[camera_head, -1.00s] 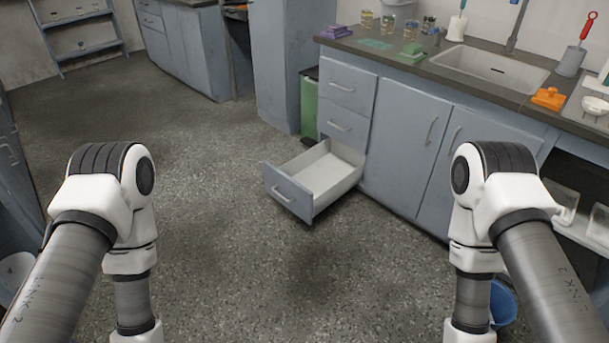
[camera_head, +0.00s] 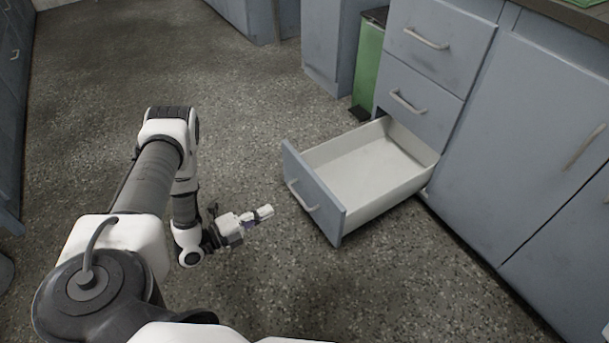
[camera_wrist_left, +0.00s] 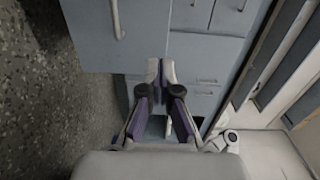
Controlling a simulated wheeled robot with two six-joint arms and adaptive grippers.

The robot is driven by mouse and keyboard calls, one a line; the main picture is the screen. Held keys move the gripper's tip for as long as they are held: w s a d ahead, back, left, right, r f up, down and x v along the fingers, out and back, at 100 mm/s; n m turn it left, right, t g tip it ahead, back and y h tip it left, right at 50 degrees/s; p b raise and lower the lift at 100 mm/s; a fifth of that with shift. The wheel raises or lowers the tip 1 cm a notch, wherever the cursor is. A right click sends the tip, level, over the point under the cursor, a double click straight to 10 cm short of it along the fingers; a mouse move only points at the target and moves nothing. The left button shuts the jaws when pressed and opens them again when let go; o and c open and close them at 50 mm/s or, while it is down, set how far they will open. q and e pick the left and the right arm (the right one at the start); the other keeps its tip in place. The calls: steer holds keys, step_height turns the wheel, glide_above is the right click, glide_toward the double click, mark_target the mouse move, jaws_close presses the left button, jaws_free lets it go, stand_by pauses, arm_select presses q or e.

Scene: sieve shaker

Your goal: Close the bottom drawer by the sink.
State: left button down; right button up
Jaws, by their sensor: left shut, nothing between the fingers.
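The bottom drawer (camera_head: 370,170) is pulled far out of the blue-grey cabinet. Its inside is white and looks empty. Its front panel (camera_head: 318,205) has a pale bar handle (camera_head: 302,196) and faces left, toward my left arm. My left gripper (camera_head: 266,211) is just left of the front panel in the head view, pointing at it with a small gap between. Its fingers are together with nothing in them; the closed fingertips also show in the left wrist view (camera_wrist_left: 160,70). My right gripper is out of view.
Two shut drawers, the upper (camera_head: 435,42) and the middle (camera_head: 415,105), sit above the open one. A green bin (camera_head: 368,68) stands beside the cabinet behind the drawer. Shut cabinet doors (camera_head: 540,140) are at the right. The speckled floor is clear around the drawer front.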

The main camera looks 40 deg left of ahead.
mark_target(316, 185)
arm_select(q)
steer(key=b+x, duration=0.6)
steer(key=x, duration=0.7)
steer(key=shift+r+b, duration=0.1)
steer(key=shift+b, duration=0.25)
steer(key=shift+w+d+r, duration=0.15)
steer(key=shift+w, duration=0.25)
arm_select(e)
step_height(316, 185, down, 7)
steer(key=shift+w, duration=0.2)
